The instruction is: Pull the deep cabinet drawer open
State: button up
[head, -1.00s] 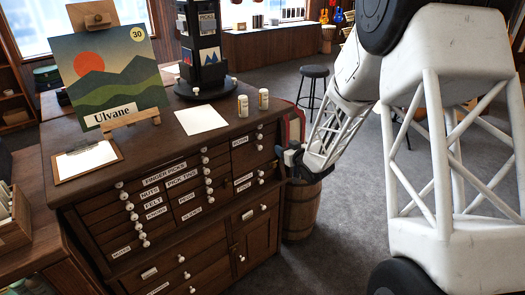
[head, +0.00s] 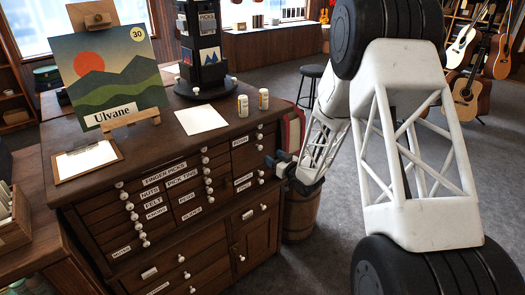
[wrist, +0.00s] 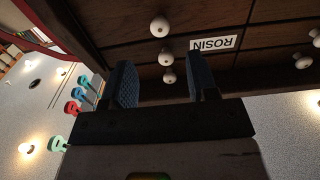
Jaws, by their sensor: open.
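The dark wooden cabinet (head: 215,232) stands at left centre in the head view, with many small labelled drawers with white knobs above. Deeper drawers (head: 165,275) and a small door sit below; all look shut. Which one is the deep drawer of the task I cannot tell. My gripper (head: 272,163) is at the cabinet's right front edge, near the right column of drawers. In the wrist view my gripper (wrist: 163,82) is open and empty. A white knob (wrist: 169,76) shows between its two dark fingers, with other knobs above it and an upside-down ROSIN label (wrist: 213,43). Contact is not visible.
A wooden barrel (head: 302,212) stands just right of the cabinet, close under my arm. The floor in front right is clear.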

aim_at(261, 149)
jog(key=shift+x, duration=3.85)
grip_shut()
